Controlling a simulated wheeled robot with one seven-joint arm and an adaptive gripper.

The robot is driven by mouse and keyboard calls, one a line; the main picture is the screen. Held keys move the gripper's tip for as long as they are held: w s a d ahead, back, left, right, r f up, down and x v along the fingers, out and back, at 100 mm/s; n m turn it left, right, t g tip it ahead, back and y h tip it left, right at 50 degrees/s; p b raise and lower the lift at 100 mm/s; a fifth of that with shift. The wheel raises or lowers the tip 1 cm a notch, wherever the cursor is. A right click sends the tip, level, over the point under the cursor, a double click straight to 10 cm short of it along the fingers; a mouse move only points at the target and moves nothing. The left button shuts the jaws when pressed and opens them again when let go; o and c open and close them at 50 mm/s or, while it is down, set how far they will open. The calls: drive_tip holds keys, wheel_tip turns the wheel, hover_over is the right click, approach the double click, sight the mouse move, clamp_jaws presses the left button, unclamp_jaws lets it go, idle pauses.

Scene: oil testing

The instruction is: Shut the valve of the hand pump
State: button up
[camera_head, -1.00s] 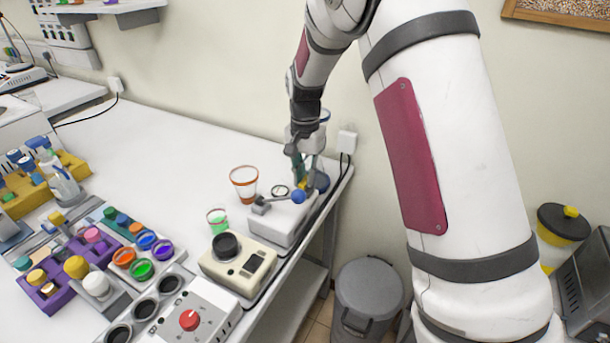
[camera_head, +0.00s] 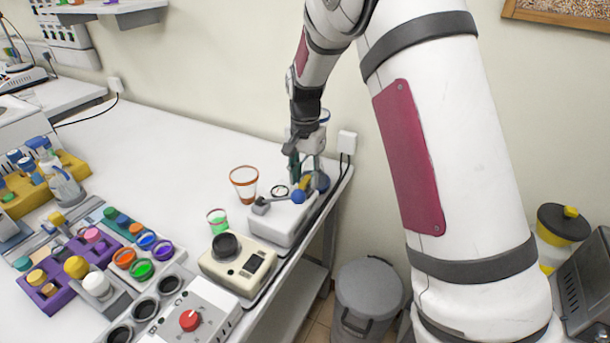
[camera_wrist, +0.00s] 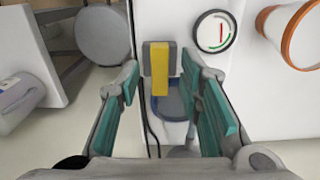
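The hand pump (camera_head: 284,226) is a white box at the far right end of the bench, with a lever ending in a blue ball (camera_head: 298,197) and a round gauge (camera_wrist: 214,32). Its yellow valve handle (camera_wrist: 160,78) sits on a grey block and points down in the wrist view; in the head view it is a small yellow patch (camera_head: 305,183) under my fingers. My gripper (camera_wrist: 158,78) is open, with its green-padded fingers on either side of the handle and visible gaps between. In the head view my gripper (camera_head: 305,170) is over the pump's back end.
An orange-rimmed cup (camera_head: 244,184) stands left of the pump, also visible in the wrist view (camera_wrist: 292,35). A small green cup (camera_head: 217,221) and a cream device (camera_head: 238,263) are in front. A grey bin (camera_head: 368,298) stands on the floor at right. The bench behind is clear.

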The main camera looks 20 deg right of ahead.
sight(305, 180)
wheel_tip(305, 180, up, 12)
idle(0.6)
drive_tip(key=s+r+n+t, duration=0.25)
drive_tip(key=s+r, duration=0.25)
drive_tip(key=s, duration=0.7)
drive_tip(key=s+r+n+t, duration=0.1)
drive_tip(key=s+r+n, duration=0.35)
drive_tip(key=s, duration=0.75)
drive_tip(key=s+f+n+t, duration=0.1)
drive_tip(key=s+f+n, duration=0.1)
drive_tip(key=s, duration=0.7)
drive_tip(key=shift+d+f, duration=0.25)
drive_tip(key=shift+f, duration=0.15)
drive_tip(key=shift+o, duration=0.3)
